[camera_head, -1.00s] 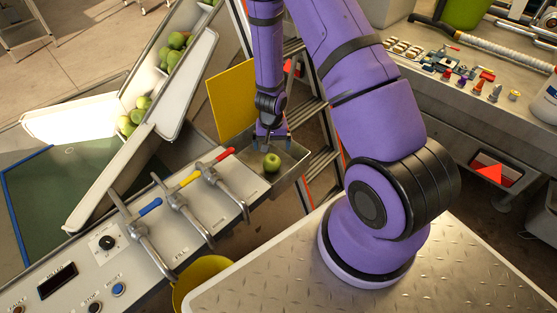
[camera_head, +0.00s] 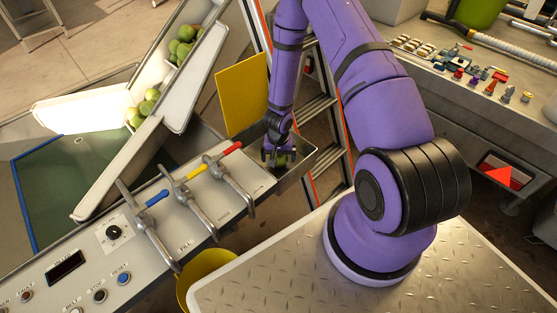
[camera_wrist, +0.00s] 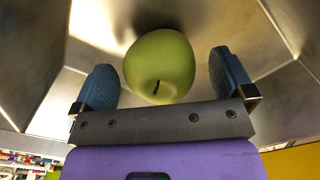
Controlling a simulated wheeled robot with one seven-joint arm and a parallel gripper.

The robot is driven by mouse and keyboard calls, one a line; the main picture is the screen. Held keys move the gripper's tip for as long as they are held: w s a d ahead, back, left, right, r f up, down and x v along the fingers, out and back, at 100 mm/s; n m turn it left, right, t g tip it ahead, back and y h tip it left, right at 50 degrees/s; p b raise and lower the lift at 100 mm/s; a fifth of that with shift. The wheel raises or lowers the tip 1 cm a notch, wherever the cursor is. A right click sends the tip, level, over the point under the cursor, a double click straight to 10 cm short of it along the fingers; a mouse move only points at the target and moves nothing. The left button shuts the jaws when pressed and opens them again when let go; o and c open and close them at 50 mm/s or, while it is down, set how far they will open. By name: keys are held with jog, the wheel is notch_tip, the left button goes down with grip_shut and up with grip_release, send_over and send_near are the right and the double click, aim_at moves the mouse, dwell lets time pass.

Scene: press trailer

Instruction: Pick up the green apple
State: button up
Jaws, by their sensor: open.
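The green apple (camera_wrist: 160,66) lies in a metal tray, seen in the wrist view between the two blue fingertips of my gripper (camera_wrist: 166,82). There is a gap on each side of it, so the fingers are open. In the head view my gripper (camera_head: 279,158) is down inside the metal tray (camera_head: 302,166) at the end of the lever panel. The apple (camera_head: 280,161) is mostly hidden there by the gripper.
A panel with red, yellow and blue levers (camera_head: 187,192) stands left of the tray. A yellow board (camera_head: 242,95) rises behind it. A chute (camera_head: 150,150) holds several more apples (camera_head: 185,42). A yellow bucket (camera_head: 205,270) stands below the panel. A ladder (camera_head: 318,110) is behind my arm.

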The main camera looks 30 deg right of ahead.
jog(key=shift+f, duration=0.75)
jog(key=c, duration=1.1)
jog(key=shift+o, duration=0.2)
jog(key=shift+r, duration=0.15)
jog(key=shift+r, duration=4.9)
